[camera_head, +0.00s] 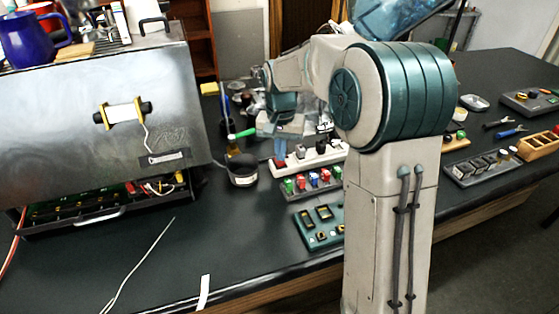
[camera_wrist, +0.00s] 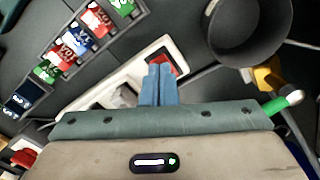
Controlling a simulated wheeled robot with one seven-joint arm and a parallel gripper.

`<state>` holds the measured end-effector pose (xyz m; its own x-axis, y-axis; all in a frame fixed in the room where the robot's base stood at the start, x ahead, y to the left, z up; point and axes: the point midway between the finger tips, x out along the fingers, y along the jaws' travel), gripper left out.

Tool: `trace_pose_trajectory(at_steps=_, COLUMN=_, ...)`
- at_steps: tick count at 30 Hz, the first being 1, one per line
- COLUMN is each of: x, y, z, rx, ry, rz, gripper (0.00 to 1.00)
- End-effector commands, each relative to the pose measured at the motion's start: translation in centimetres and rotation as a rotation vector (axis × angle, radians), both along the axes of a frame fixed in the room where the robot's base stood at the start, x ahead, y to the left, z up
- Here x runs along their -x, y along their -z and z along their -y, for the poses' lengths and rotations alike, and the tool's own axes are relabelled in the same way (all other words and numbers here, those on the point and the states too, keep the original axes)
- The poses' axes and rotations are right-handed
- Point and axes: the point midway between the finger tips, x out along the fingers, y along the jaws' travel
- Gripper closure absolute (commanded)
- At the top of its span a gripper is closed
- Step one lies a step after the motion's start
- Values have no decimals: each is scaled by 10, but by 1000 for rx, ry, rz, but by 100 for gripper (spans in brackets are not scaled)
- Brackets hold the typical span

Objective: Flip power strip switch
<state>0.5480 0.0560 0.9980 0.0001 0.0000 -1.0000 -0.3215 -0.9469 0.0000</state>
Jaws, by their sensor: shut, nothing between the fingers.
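The power strip (camera_head: 310,156) is a long white bar on the dark bench. Its red switch (camera_wrist: 160,64) shows at one end in the wrist view, partly hidden behind my fingers. My gripper (camera_wrist: 157,70) has two blue fingers closed together with nothing between them. The fingertips are over the switch end of the strip; I cannot tell whether they touch the switch. In the head view my gripper (camera_head: 280,152) points down at the left end of the strip, and dark plugs (camera_head: 322,145) stand farther along it.
A rack of red, green and blue parts (camera_head: 312,180) lies in front of the strip. A dark cup (camera_head: 242,170) holding tools stands close left; it also shows in the wrist view (camera_wrist: 250,35). A green board (camera_head: 320,228) lies nearer.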

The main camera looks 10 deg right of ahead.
Motion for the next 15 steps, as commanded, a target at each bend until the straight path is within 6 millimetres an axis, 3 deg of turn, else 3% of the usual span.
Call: trace_pose_trajectory(at_steps=15, x=0, y=9, z=0, rx=0, ry=0, rz=0, gripper=100)
